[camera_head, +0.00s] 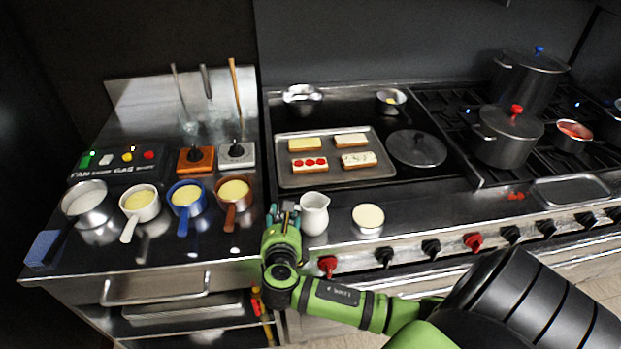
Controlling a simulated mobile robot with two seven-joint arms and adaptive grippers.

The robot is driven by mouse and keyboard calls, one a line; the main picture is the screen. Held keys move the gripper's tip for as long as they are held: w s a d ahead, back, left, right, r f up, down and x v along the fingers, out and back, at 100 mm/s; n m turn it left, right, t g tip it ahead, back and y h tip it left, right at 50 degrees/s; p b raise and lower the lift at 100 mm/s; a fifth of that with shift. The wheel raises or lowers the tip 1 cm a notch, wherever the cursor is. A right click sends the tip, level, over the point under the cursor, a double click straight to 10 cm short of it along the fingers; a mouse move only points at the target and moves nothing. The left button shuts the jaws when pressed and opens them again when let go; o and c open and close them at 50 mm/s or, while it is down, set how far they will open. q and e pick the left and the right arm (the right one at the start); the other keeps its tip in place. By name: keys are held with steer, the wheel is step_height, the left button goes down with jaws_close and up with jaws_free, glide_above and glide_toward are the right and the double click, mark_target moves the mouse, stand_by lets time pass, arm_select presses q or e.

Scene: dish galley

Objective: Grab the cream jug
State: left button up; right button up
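The cream jug, a small white pitcher (315,215), stands upright near the front edge of the steel cooktop. My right gripper (283,211), on the green arm that comes in from the right, is just left of the jug with its fingers pointing away from me. Its fingertips are close to the jug's left side, and I cannot tell whether they touch it. My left gripper is not in view.
A cream-topped round tin (368,230) stands right of the jug. A tray of toasts (376,183) lies behind it. Several small pans, including an orange one (235,213), stand to the left. Pots (505,150) stand on the right burners. Red and black knobs line the front edge.

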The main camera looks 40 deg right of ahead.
jaws_close()
steer(key=shift+r, duration=0.2)
stand_by(0.3)
steer(key=shift+r, duration=0.8)
steer(key=shift+d+r+b, duration=0.15)
steer(key=shift+d+r, duration=0.05)
steer(key=shift+r, duration=0.45)
steer(key=shift+d+r+b, duration=0.15)
steer(key=shift+r, duration=0.45)
steer(key=d+r+b, duration=0.1)
steer(key=d+r, duration=0.5)
steer(key=d, duration=0.5)
steer(key=shift+r+b, duration=0.25)
steer(key=shift+b, duration=0.1)
steer(key=shift+s, duration=0.1)
